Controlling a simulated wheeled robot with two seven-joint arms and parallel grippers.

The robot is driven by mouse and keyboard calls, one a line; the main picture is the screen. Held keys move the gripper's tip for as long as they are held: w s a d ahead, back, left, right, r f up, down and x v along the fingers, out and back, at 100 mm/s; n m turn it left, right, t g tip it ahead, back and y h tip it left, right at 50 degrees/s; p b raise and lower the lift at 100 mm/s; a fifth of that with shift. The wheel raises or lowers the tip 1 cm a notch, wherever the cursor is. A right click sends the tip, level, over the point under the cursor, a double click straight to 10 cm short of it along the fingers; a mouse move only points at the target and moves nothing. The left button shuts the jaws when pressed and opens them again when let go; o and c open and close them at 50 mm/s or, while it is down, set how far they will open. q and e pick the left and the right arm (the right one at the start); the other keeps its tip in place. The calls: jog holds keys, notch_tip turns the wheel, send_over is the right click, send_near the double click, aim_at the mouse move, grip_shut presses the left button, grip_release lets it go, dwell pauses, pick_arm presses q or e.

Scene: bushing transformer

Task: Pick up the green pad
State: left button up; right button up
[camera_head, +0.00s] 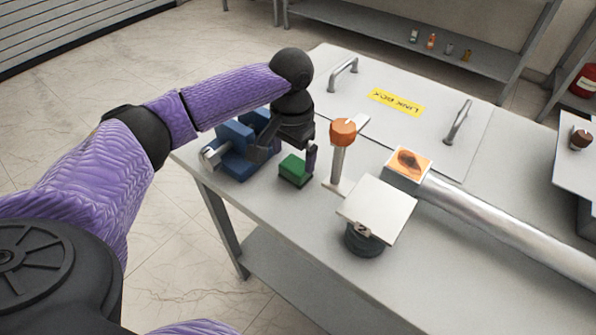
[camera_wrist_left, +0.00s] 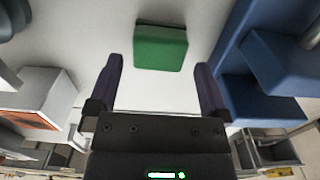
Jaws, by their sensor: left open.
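The green pad (camera_head: 296,169) is a small block on the grey table, just right of the blue vise. In the left wrist view the green pad (camera_wrist_left: 161,48) lies beyond the fingertips, roughly centred between them and apart from both. My left gripper (camera_head: 288,153) is above and close to the pad, with its fingers spread. In the left wrist view the left gripper (camera_wrist_left: 161,75) is open and empty. My right gripper does not show in either view.
The blue vise (camera_head: 236,150) stands close left of the pad. An orange-topped post (camera_head: 341,134) stands close right. A white plate on a dark round base (camera_head: 377,212), a silver tube (camera_head: 510,228) and a white lid marked LINK BOX (camera_head: 395,101) occupy the table. The front right tabletop is clear.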

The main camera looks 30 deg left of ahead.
aim_at(293, 167)
pick_arm(q)
notch_tip(293, 167, down, 4)
jog(key=shift+b, duration=0.9)
jog(key=shift+f, duration=0.3)
jog(key=shift+r, duration=0.2)
jog(key=c, duration=1)
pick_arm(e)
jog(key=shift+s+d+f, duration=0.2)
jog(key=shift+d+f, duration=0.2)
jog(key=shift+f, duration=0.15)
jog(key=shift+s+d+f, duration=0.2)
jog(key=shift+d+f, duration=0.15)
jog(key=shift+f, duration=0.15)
